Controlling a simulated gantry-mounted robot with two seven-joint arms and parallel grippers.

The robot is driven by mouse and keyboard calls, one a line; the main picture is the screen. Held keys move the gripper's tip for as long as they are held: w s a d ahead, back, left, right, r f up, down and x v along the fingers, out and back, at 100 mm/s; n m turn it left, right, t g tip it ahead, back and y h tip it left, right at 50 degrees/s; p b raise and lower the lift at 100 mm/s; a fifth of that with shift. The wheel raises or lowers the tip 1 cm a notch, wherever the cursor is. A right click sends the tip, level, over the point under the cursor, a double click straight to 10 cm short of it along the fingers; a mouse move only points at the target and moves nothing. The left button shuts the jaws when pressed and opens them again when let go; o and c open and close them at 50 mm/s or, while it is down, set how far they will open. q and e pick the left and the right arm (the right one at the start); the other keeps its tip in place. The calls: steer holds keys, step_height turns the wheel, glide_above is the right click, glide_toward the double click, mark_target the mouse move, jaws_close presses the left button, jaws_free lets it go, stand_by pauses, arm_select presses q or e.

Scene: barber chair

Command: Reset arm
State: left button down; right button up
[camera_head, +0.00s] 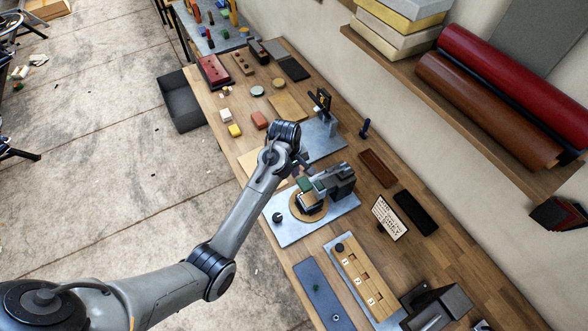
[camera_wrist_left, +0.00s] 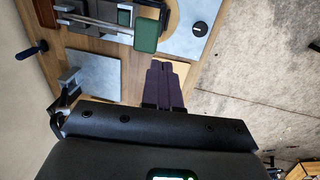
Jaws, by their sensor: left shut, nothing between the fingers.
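My left gripper (camera_head: 298,170) hangs at the end of my left arm over the workbench, close to a metal plate (camera_head: 343,205). Its dark fingers (camera_wrist_left: 164,86) are together and empty in the left wrist view. A grey and black device with a green pad (camera_head: 311,184) stands over a round wooden disc (camera_head: 309,213) on that plate. The green pad also shows in the left wrist view (camera_wrist_left: 146,36), beyond the fingertips and apart from them. My wrist hides part of the bench in the head view. My right gripper is not seen.
A wooden block board (camera_head: 358,272) and a blue-grey tray (camera_head: 318,290) lie nearer. A black clamp (camera_head: 320,101) stands on a second plate behind my wrist. A wall shelf (camera_head: 480,140) holds leather rolls. Open floor lies left of the bench.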

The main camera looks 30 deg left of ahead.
arm_select(q)
steer(key=shift+f, duration=0.1)
steer(key=s+f+g, duration=0.3)
steer(key=s+f, duration=0.8)
steer(key=s, duration=0.1)
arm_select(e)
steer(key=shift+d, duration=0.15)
arm_select(q)
steer(key=s+f+m+y, duration=0.1)
steer(key=s+f+m, duration=0.2)
steer(key=s, duration=1.1)
steer(key=s+d+r+m+t, duration=0.2)
steer(key=s+d+r+m, duration=0.2)
steer(key=s+r+m, duration=0.3)
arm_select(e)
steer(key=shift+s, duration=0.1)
arm_select(q)
steer(key=w+d+r+m+t, duration=0.2)
steer(key=w+r+m+t, duration=0.1)
steer(key=r, duration=0.5)
steer(key=shift+w+d+r+m, duration=0.15)
steer(key=shift+w+r+m, duration=0.2)
steer(key=shift+w+m, duration=0.35)
